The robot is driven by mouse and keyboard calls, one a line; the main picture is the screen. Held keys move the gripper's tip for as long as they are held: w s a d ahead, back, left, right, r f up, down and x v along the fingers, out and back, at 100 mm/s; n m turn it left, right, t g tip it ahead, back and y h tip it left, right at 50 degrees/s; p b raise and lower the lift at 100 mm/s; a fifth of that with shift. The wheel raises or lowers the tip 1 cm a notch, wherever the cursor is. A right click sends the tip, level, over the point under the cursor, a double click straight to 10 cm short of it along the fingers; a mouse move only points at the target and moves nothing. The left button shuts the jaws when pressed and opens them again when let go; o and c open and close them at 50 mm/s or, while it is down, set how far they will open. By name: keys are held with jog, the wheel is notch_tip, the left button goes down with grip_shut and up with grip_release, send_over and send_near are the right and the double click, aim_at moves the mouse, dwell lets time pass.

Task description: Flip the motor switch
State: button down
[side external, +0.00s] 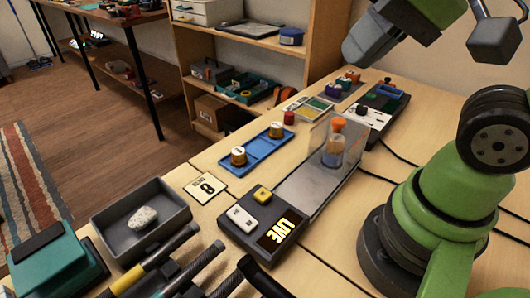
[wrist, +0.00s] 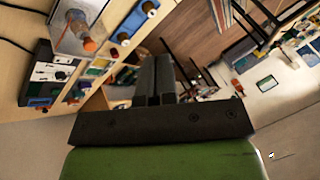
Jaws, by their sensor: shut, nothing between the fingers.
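A dark grey box (side external: 255,238) with a lit yellow "LIVE" display (side external: 282,230) stands at the front centre. It carries a white rocker-like switch (side external: 241,218) and a yellow button (side external: 262,195). A white panel with black knobs (side external: 368,118) stands farther back; it also shows at the left in the wrist view (wrist: 55,70). I cannot tell from labels which control is the motor switch. My gripper (wrist: 156,62) is shut and empty in the wrist view, in the air away from both units. Its fingertips are not clear in the side view.
A clear upright screen (side external: 318,150) stands by an orange-capped cylinder (side external: 334,150). A blue tray (side external: 255,155), a grey bin with a pale stone (side external: 142,217), a numbered card (side external: 206,187) and several tool handles (side external: 165,265) surround the box. Black cables run along the right.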

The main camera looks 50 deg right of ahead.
jog(key=shift+s+d+r+n+t, duration=0.15)
jog(key=shift+s+d+n+t, duration=0.15)
jog(key=shift+s+n, duration=0.2)
jog(key=c, duration=1.6)
grip_release()
jog(key=shift+s, duration=0.1)
jog(key=o, duration=0.4)
jog(key=shift+w+n, duration=0.2)
jog(key=shift+n, duration=0.2)
jog(key=o, duration=0.4)
jog(key=w+f, duration=0.1)
jog(key=w+a+g, duration=0.1)
jog(key=w, duration=0.1)
jog(key=w+a+f+n+g, duration=0.1)
jog(key=shift+w+a+f, duration=0.15)
jog(key=shift+w+f, duration=0.05)
jog(key=shift+f, duration=0.1)
jog(key=shift+c, duration=0.2)
jog(key=n+g+h, duration=0.2)
jog(key=n+g, duration=0.1)
jog(key=g, duration=0.2)
send_over(249, 224)
notch_tip(249, 224, down, 16)
notch_tip(249, 224, down, 9)
jog(key=shift+f, duration=0.15)
